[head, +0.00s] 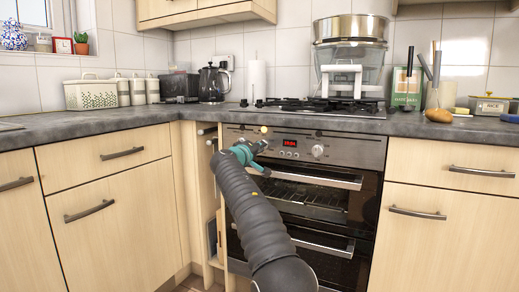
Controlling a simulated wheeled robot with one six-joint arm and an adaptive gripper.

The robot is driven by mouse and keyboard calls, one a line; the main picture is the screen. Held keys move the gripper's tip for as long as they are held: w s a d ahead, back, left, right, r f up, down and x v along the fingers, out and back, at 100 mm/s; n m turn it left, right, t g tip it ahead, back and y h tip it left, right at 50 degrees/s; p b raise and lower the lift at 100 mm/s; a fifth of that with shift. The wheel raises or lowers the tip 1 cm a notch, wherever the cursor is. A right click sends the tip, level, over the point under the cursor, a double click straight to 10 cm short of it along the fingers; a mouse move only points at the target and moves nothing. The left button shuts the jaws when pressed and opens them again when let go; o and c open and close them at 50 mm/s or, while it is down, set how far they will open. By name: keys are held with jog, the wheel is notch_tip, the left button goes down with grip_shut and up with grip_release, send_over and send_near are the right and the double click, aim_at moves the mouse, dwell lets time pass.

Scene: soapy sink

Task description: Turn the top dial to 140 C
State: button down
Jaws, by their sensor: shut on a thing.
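The double oven's steel control panel (345,150) runs below the worktop, with a lit red display (289,143) in its middle. A round silver dial (318,150) stands clear to the right of the display. My gripper (257,147) is at the left part of the panel, shut on what seems to be the left dial. That dial is hidden behind the fingers, so its pointer and any temperature marks cannot be read. A small yellow spot (264,129) shows just above the gripper.
The upper oven door's handle bar (315,180) juts out just below the panel, close to my gripper. A gas hob (320,106) with a steamer (350,55) is above. A narrow opening with rails is left of the oven. Drawers (455,190) flank both sides.

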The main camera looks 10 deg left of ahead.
dwell(0.4)
jog(key=c, duration=1.2)
grip_release()
jog(key=v, duration=1.2)
